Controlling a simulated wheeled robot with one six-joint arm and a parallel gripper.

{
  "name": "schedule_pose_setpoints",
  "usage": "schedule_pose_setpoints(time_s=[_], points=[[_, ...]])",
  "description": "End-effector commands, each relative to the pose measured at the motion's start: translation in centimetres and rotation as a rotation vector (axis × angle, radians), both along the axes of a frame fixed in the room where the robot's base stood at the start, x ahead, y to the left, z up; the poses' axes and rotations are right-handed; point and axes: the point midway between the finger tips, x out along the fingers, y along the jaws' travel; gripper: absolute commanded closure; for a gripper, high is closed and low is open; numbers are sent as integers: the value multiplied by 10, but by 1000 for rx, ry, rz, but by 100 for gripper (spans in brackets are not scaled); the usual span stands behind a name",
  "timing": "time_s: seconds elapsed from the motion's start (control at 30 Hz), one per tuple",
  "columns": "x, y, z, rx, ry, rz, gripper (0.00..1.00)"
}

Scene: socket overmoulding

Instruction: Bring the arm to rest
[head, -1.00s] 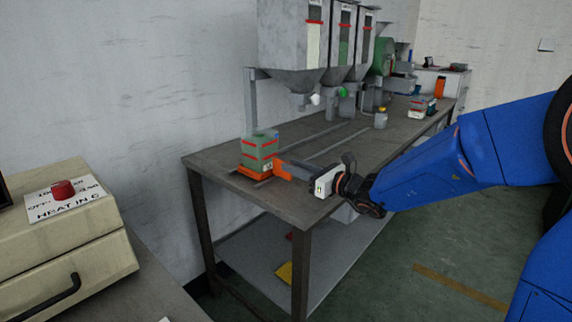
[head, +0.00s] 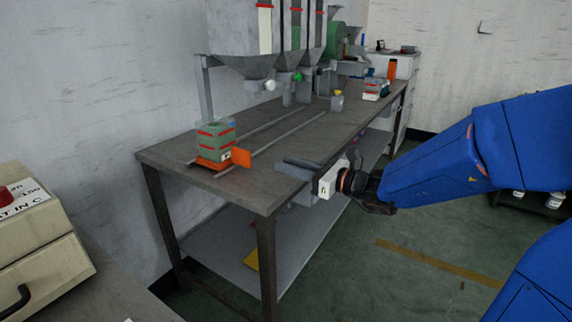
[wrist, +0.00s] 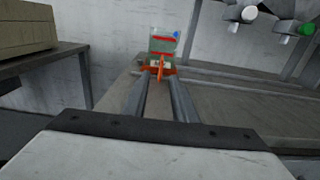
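My gripper (head: 284,164) is at the front edge of the workbench, its grey fingers pointing left over the top. In the wrist view the fingers (wrist: 160,88) are apart with nothing between them. A green block with red bands (head: 215,138) sits in an orange base with a handle (head: 240,157) on the bench. The handle points toward my gripper, with a clear gap between it and the fingertips. The block also shows in the wrist view (wrist: 164,46), straight ahead beyond the fingers.
The workbench (head: 262,183) has two rails along it. Grey hoppers (head: 240,40) hang above its back. A yellow-capped bottle (head: 337,102) and another block (head: 372,90) stand farther along. A beige heater box (head: 35,245) is at lower left.

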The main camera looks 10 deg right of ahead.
Motion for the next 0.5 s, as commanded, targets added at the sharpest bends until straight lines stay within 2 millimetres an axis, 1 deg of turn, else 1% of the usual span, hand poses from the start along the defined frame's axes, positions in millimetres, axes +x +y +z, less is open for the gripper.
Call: schedule_pose_setpoints(time_s=[0.27, 0.37, 0.47, 0.5], points=[[-3, 1, 0, -12, -7, 8, 75], [-17, 8, 0, -71, -38, 46, 75], [-44, 17, -3, -187, -101, 121, 75], [-58, 21, -7, -248, -131, 160, 75]])
